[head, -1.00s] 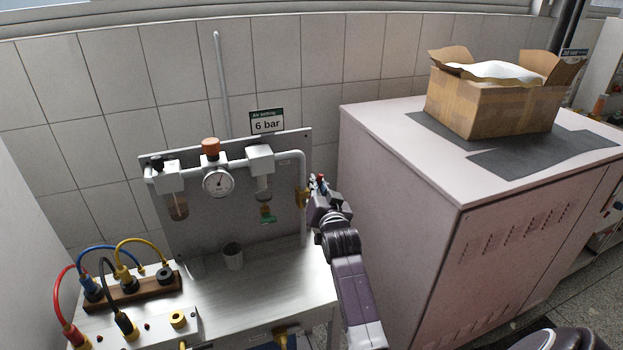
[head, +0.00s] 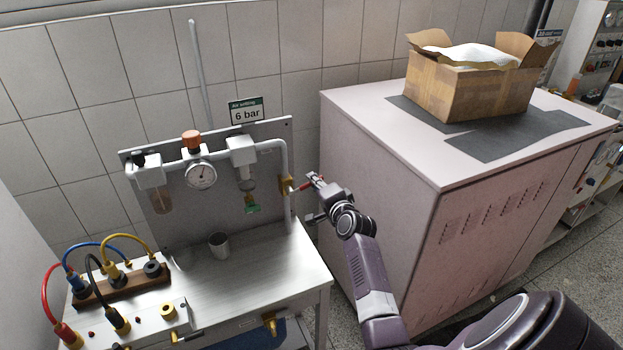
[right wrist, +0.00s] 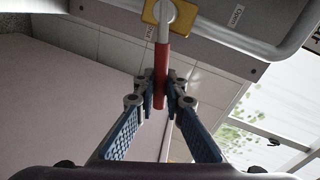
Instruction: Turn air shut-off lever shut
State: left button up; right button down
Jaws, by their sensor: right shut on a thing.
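The air shut-off lever has a red handle (right wrist: 160,62) on a pale stem, fixed to a brass valve (right wrist: 163,12). In the head view, the brass valve (head: 285,186) sits on the grey pipe at the panel's right side. The red lever (head: 304,187) sticks out to the right from it. My right gripper (head: 314,182) is beside the panel's right edge. In the right wrist view, my right gripper (right wrist: 160,98) is shut on the free end of the red handle, one finger on each side. My left gripper is not in view.
A pink-white cabinet (head: 380,160) stands close to the right of my gripper, with an open cardboard box (head: 470,92) on top. The metal bench (head: 260,265) holds a cup (head: 219,245) and coloured cables. A "6 bar" sign (head: 247,111) stands above the panel.

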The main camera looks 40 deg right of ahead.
jog(key=shift+d+f+m+y+b, duration=0.15)
jog(key=shift+f+m+y+b, duration=0.25)
jog(key=shift+f+m, duration=0.8)
jog(key=c, duration=2)
grip_release()
jog(key=v, duration=1.2)
jog(key=shift+s, duration=0.1)
